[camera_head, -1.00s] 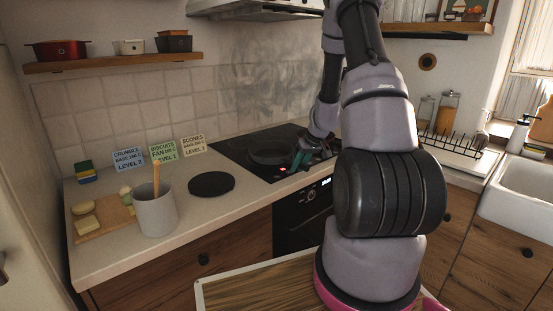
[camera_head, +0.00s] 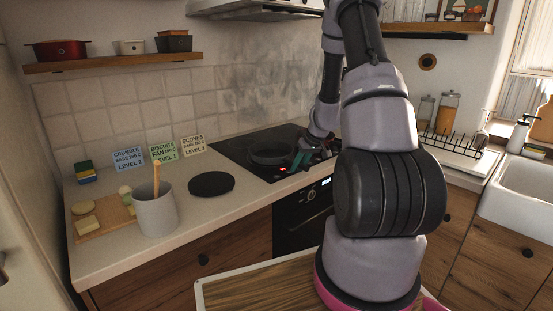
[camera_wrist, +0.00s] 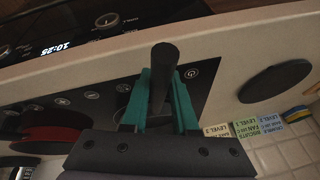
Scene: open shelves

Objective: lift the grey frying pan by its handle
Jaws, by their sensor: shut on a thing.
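The grey frying pan (camera_head: 270,153) is on the black cooktop (camera_head: 232,148) in the head view, its right side close to my gripper. My gripper (camera_head: 302,160) is over the front of the cooktop. In the wrist view, the dark pan handle (camera_wrist: 164,62) runs between the green fingers of my gripper (camera_wrist: 160,98), which are shut on it. The handle's end sticks out past the fingertips. Whether the pan's base touches the cooktop is hard to tell. The pan body is mostly hidden behind the gripper in the wrist view.
A black round mat (camera_head: 211,185) and a grey utensil pot (camera_head: 155,212) stand left on the counter. Several recipe cards (camera_head: 163,152) lean near the tiled wall. An oven (camera_head: 303,217) is below the cooktop. A dish rack (camera_head: 450,143) is at right.

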